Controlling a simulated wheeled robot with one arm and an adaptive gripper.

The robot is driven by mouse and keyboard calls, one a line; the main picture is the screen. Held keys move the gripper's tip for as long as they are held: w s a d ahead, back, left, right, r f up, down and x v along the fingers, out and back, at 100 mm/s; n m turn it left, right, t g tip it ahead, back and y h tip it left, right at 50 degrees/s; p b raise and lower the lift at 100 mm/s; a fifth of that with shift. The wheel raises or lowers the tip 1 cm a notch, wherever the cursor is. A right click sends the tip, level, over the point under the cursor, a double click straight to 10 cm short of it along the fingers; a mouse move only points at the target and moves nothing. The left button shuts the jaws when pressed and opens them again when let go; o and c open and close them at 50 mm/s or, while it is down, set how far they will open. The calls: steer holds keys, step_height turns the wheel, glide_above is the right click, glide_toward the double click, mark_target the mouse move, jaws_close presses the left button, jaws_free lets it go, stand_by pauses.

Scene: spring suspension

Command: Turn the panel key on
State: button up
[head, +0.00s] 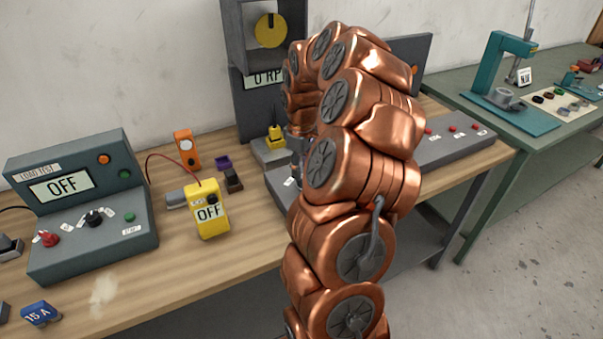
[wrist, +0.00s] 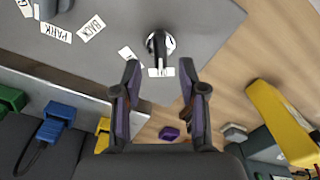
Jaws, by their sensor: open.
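The grey panel (wrist: 150,12) fills the top of the wrist view. A dark key (wrist: 158,44) stands in a pale round switch plate on it, with a small white label by it. My gripper (wrist: 160,68) is open and empty; its two dark fingers with purple inner sides point at the key, one to each side of it in the picture. I cannot tell whether the fingers touch it. In the head view the panel (head: 452,145) lies on the bench, its middle hidden behind my arm; the key itself is not visible there.
A yellow meter reading OFF (head: 207,210) and a grey load tester reading OFF (head: 70,190) stand left of the panel. An orange device (head: 186,149) and a purple block (wrist: 168,133) are nearby. Blue (wrist: 55,125) and green blocks show at the wrist view's left.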

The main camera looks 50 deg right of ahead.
steer(key=shift+f+p, duration=0.4)
steer(key=shift+f, duration=1.35)
steer(key=shift+c, duration=0.3)
jaws_close()
